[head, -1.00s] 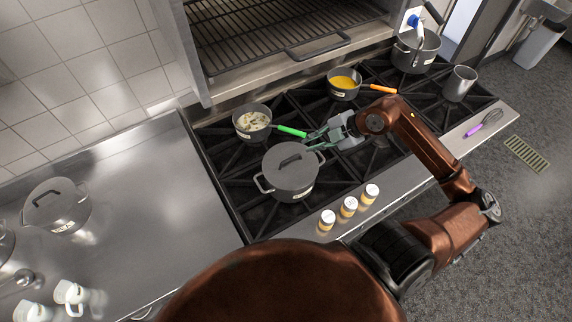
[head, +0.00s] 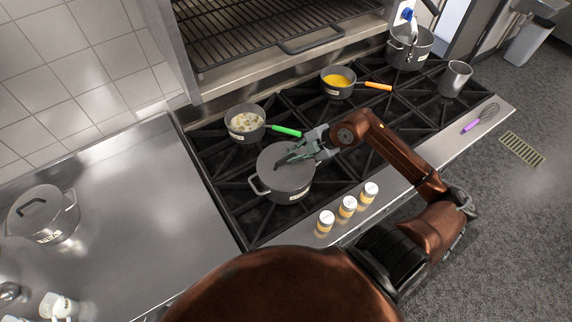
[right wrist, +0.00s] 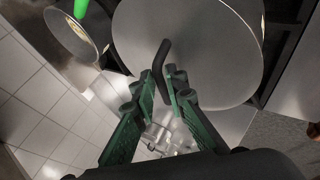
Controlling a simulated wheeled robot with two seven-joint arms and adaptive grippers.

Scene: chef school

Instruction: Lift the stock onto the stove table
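A large grey lidded pot (head: 288,185) with two side handles and a label stands on the near left burners of the black stove. Its lid has a dark bar handle, which shows in the right wrist view (right wrist: 160,58). My right gripper (head: 291,153) is over this lid. In the right wrist view its green-padded fingers (right wrist: 165,82) stand apart, one on each side of the handle's near end; contact is not clear. Another lidded pot (head: 45,222) with a label stands on the steel counter at left. Neither label is readable. My left gripper is not in view.
The steel counter (head: 140,215) is mostly clear. The stove also holds a green-handled pan (head: 245,123), an orange-handled pan (head: 338,82), a tall pot (head: 408,50) and a metal cup (head: 455,78).

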